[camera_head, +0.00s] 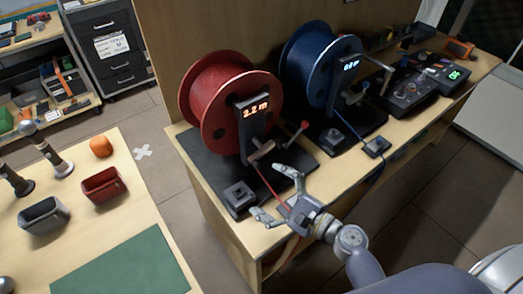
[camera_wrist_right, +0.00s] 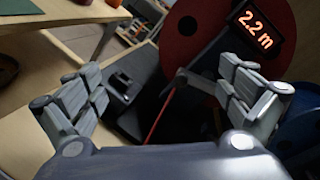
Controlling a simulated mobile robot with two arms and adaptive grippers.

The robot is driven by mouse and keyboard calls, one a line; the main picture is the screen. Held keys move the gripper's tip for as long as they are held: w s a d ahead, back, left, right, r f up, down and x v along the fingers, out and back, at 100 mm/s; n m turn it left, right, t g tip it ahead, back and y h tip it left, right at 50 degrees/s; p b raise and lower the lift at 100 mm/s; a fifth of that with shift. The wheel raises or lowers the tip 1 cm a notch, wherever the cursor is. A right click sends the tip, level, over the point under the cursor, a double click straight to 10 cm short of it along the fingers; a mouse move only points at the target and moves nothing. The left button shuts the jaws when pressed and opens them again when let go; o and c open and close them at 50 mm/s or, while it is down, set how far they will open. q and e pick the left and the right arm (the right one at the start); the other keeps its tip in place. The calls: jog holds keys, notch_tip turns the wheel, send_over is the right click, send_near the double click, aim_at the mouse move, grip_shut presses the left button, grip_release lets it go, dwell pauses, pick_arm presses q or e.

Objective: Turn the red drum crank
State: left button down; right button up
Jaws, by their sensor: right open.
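The red drum (camera_head: 207,100) stands upright on a black base at the left of the wooden bench. Its black post carries a display (camera_head: 256,107) reading 2.2 m. Below the display, the crank (camera_head: 292,134) sticks out to the right and ends in a red knob. My right gripper (camera_head: 268,192) is open and empty, in front of and below the crank, its fingers spread toward the drum base. In the right wrist view the red drum (camera_wrist_right: 204,42) is beyond the fingers, and the crank is mostly hidden or unclear. My left gripper is not in view.
A blue drum (camera_head: 306,62) with its own crank stands to the right, then black control boxes (camera_head: 410,92). A red cable (camera_head: 268,182) runs down from the red drum past my gripper. A table (camera_head: 105,222) with bins and microphones is at the left, across a floor gap.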

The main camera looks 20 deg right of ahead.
aim_at(263, 153)
jog(key=w+d+m+t+h, duration=0.2)
jog(key=w+d+m+h, duration=0.15)
jog(key=d+m, duration=0.3)
jog(key=shift+m+y, duration=0.25)
jog(key=shift+m, duration=0.2)
jog(key=p+x, duration=0.1)
jog(key=x, duration=0.6)
jog(key=p+x, duration=0.1)
jog(key=x, duration=0.2)
jog(key=shift+w+a+p, duration=0.15)
jog(key=shift+a+p, duration=0.15)
jog(key=shift+a, duration=0.2)
jog(key=c, duration=1)
